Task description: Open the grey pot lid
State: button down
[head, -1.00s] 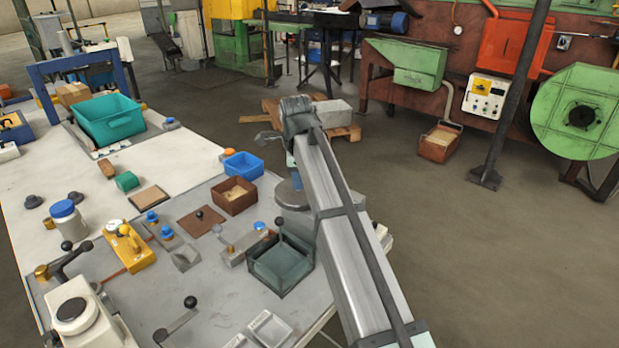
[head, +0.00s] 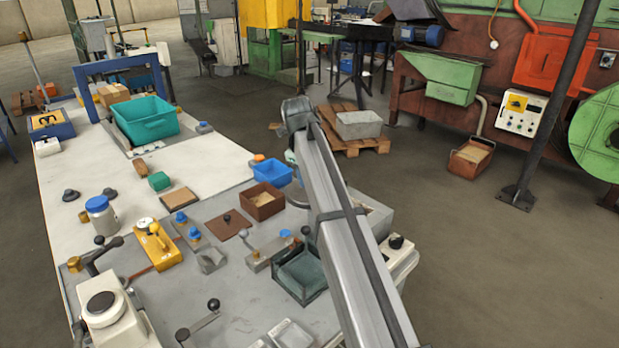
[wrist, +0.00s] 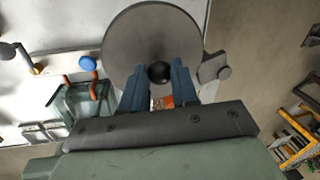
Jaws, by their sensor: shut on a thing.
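The grey pot lid (wrist: 140,30) is a round grey disc with a black ball knob (wrist: 159,72), seen from above in the wrist view. My gripper (wrist: 159,77) is shut on the knob, with one blue finger on each side. In the head view a grey round part (head: 296,196) shows just left of my arm, mostly hidden behind it; I cannot tell whether it is the lid or the pot. The pot's body is hidden under the lid in the wrist view, and I cannot tell whether a gap lies between them.
A dark green open box (head: 301,278), a brown box (head: 262,203) and a blue bin (head: 272,172) stand left of my arm. A yellow block (head: 158,246), a white jar (head: 101,214) and a teal bin (head: 147,121) stand farther left.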

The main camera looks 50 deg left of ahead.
dwell(0.4)
jog(key=c, duration=0.9)
grip_release()
jog(key=shift+o, duration=0.2)
notch_tip(320, 180, up, 14)
jog(key=s, duration=0.2)
jog(key=shift+s+d+f, duration=0.2)
jog(key=shift+s, duration=0.05)
